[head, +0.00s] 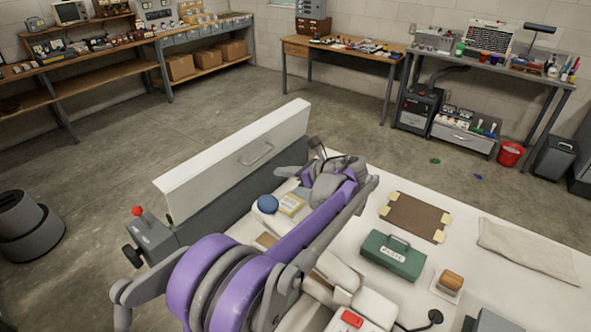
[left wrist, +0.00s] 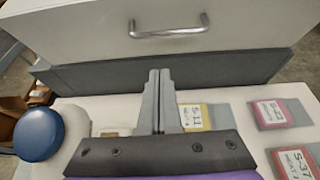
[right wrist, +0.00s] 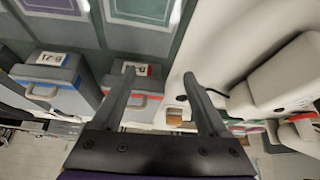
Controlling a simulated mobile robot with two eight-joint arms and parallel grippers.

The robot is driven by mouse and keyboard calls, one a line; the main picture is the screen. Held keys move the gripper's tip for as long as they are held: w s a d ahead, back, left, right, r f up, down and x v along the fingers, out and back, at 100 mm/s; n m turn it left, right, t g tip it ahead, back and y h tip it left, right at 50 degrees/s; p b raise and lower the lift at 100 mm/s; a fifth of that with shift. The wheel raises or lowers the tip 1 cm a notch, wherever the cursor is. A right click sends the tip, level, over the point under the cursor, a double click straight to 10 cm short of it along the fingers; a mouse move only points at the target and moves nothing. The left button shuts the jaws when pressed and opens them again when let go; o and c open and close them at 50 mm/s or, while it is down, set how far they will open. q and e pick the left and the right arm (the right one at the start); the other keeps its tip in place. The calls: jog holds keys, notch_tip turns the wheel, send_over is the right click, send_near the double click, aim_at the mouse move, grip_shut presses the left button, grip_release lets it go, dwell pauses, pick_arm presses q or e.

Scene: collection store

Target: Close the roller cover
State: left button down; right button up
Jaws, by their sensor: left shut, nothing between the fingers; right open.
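The roller cover is a long white panel (head: 235,160) with a metal bar handle (head: 256,154), standing raised on edge over a dark grey base at the table's far left side. In the left wrist view the white cover (left wrist: 75,35) and its handle (left wrist: 168,32) fill the top, above the dark grey base (left wrist: 215,73). My left gripper (head: 284,172) is shut and empty on the near side of the cover. Its closed fingertips (left wrist: 160,76) are below the handle, apart from it. My right gripper (right wrist: 160,78) is open and empty, outside the head view.
A grey box with a red-knobbed lever (head: 150,237) adjoins the cover. Grey cases (right wrist: 130,88) show near my right gripper.

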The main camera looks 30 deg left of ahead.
pick_arm(q)
jog(key=p, duration=0.1)
send_near(251, 155)
notch_tip(251, 155, down, 3)
jog(key=a, duration=0.1)
jog(key=shift+s+a, duration=0.25)
jog(key=shift+a, duration=0.15)
pick_arm(e)
jog(key=shift+w+r, duration=0.3)
jog(key=shift+r, duration=0.25)
jog(key=shift+w+r, duration=0.25)
jog(key=shift+r, duration=0.25)
pick_arm(q)
jog(key=shift+s, duration=0.1)
jog(key=shift+a, duration=0.1)
jog(key=shift+a+r, duration=0.2)
jog(key=shift+r, duration=0.05)
pick_arm(e)
jog(key=shift+f, duration=0.1)
